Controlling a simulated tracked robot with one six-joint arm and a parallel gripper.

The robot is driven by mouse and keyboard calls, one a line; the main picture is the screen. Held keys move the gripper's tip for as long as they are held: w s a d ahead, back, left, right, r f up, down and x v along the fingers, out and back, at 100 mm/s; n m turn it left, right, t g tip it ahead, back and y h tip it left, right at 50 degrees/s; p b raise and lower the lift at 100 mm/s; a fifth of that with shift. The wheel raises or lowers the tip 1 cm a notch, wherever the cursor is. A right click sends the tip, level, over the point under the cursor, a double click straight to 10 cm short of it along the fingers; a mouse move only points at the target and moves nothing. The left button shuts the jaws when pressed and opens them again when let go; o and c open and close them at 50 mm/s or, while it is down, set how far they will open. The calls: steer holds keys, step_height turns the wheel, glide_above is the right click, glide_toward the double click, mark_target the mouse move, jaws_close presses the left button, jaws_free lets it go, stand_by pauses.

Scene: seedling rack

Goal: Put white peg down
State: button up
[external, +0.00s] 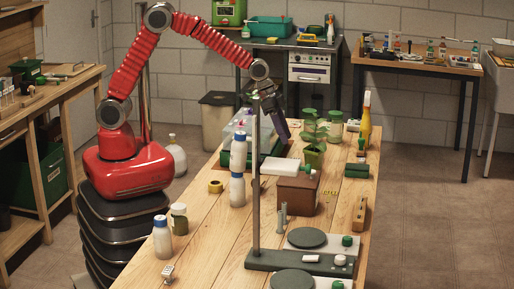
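My gripper (270,104) is at the end of the red arm, above the far middle part of the wooden table (218,233). It points down. A dark purple piece (282,131) shows just below it; I cannot tell whether it is held or stands behind. The gripper is small and partly behind a tall grey post (256,190), so its fingers are unclear. I cannot make out a white peg for certain.
The post rises from a dark green base (285,262) in front. A yellow tape roll (215,187) lies left.

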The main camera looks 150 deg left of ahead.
steer(key=shift+s+d+r, duration=0.2)
steer(key=shift+r, duration=0.45)
stand_by(0.5)
steer(key=w+d+r+m, duration=0.15)
steer(key=d+r, duration=0.25)
steer(key=d, duration=0.5)
steer(key=w+d+r+m+t+h, duration=0.15)
steer(key=d+r, duration=0.25)
steer(key=d, duration=0.5)
steer(key=w+d+r+m+y, duration=0.1)
steer(key=w+d+r, duration=0.25)
steer(key=d, duration=0.55)
steer(key=s+d+m+h, duration=0.1)
steer(key=s+d, duration=0.4)
steer(key=d, duration=0.3)
steer(key=s+d+r+m, duration=0.1)
steer(key=s+d, duration=0.3)
steer(key=d, duration=0.4)
steer(key=s+d+r+m+h, duration=0.1)
steer(key=s+d+m, duration=0.2)
steer(key=d, duration=0.6)
steer(key=s+t, duration=0.1)
steer(key=s, duration=0.1)
steer(key=shift+s+h, duration=0.35)
